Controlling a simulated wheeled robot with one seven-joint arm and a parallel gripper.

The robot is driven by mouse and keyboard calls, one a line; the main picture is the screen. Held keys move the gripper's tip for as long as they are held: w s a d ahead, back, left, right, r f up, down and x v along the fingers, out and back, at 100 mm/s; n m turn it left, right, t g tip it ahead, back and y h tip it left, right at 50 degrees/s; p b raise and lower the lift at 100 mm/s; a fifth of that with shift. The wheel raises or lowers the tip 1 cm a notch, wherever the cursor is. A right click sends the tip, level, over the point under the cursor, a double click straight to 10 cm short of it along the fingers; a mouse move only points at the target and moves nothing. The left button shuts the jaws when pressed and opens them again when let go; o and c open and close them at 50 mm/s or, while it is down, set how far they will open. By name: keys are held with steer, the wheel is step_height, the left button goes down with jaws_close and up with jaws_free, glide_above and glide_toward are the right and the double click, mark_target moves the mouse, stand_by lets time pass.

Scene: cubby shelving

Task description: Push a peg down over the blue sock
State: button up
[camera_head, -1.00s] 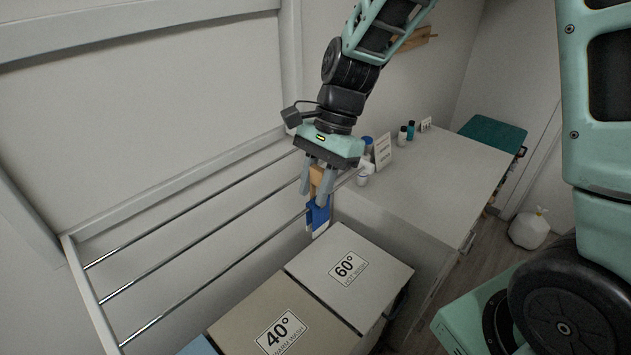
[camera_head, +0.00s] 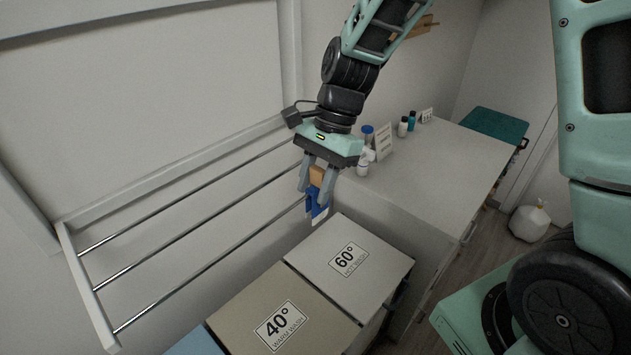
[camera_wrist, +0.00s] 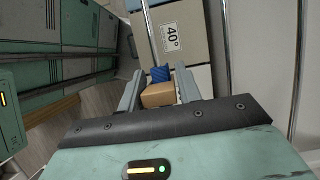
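A light-brown wooden peg (camera_head: 317,176) is between the two fingers of my gripper (camera_head: 313,188). In the wrist view the peg (camera_wrist: 158,95) fills the gap between the fingers, which look shut on it. The blue sock (camera_head: 314,203) hangs just below the peg, by the right end of the drying rack's front rail, with a pale lower part. In the wrist view a small blue patch of the sock (camera_wrist: 160,73) shows just beyond the peg. Whether the peg straddles the sock's top edge is hidden.
A wall rack with several metal rails (camera_head: 205,262) is to the left. Lidded bins marked 40° (camera_head: 240,305) and 60° (camera_head: 325,247) stand below. A white counter (camera_head: 440,165) with bottles and small signs is to the right, and a white bag (camera_head: 530,222) sits on the floor.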

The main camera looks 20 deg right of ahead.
steer(key=shift+o, duration=1.3)
steer(key=b+v, duration=0.3)
steer(key=v, duration=1.4)
steer(key=s+a+f+n+h+b, duration=0.1)
steer(key=s+a+f+n+b, duration=0.2)
steer(key=s+f+n, duration=0.7)
steer(key=s+a+f+n+t+h+b, duration=0.1)
steer(key=s+a+f+n+h+b, duration=0.1)
steer(key=s+a+f+n, duration=0.6)
steer(key=s+f+n+b, duration=0.1)
steer(key=s+f+n, duration=0.2)
steer(key=shift+a+f+t+b, duration=0.2)
steer(key=shift+a+t+b, duration=0.1)
steer(key=shift+b, duration=0.1)
steer(key=shift+c, duration=0.3)
